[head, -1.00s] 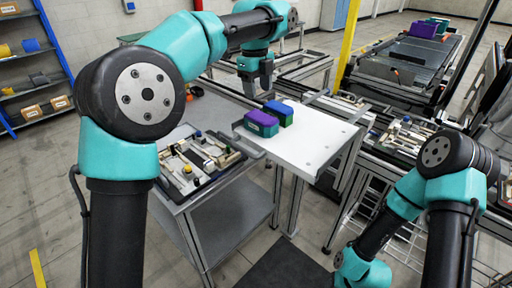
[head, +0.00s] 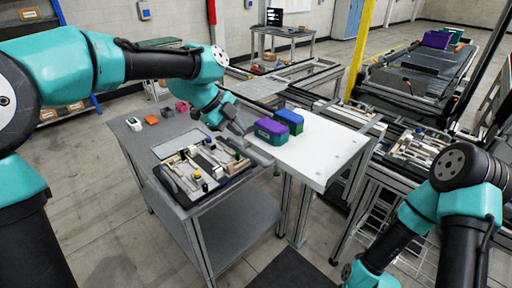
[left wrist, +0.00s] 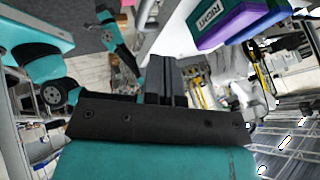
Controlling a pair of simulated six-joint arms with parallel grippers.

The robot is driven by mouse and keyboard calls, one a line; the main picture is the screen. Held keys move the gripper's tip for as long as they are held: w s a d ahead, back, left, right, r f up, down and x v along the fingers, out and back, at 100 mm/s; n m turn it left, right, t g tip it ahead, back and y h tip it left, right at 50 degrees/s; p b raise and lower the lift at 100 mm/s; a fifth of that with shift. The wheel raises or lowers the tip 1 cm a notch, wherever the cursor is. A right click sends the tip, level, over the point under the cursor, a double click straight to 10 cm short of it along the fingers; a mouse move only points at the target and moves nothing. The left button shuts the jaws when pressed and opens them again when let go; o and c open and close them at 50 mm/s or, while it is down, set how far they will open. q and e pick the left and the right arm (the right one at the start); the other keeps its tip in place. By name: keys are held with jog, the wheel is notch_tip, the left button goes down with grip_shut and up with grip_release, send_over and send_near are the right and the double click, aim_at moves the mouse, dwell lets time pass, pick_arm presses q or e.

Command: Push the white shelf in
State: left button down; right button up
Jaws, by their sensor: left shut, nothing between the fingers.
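The white shelf (head: 325,152) extends flat from the frame on the right toward the left table. A grey handle bar (head: 256,152) runs along its left end. In the left wrist view part of the white shelf (left wrist: 176,34) shows beyond the fingers. My left gripper (head: 243,127) is shut and empty, low by the shelf's left end, close to the handle and the boxes. Its closed fingers also show in the left wrist view (left wrist: 166,78). I cannot tell whether they touch the handle. My right arm is at the lower right; its gripper is out of sight.
A purple-and-green box (head: 271,132) and a blue-and-green box (head: 289,121) stand on the shelf's left part. The grey table (head: 150,135) at the left holds a tray of parts (head: 205,165). A dark conveyor (head: 415,80) lies at the back right.

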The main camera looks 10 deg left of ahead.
pick_arm(q)
send_near(268, 159)
jog(key=x, duration=0.5)
jog(key=shift+f, duration=0.15)
dwell(0.4)
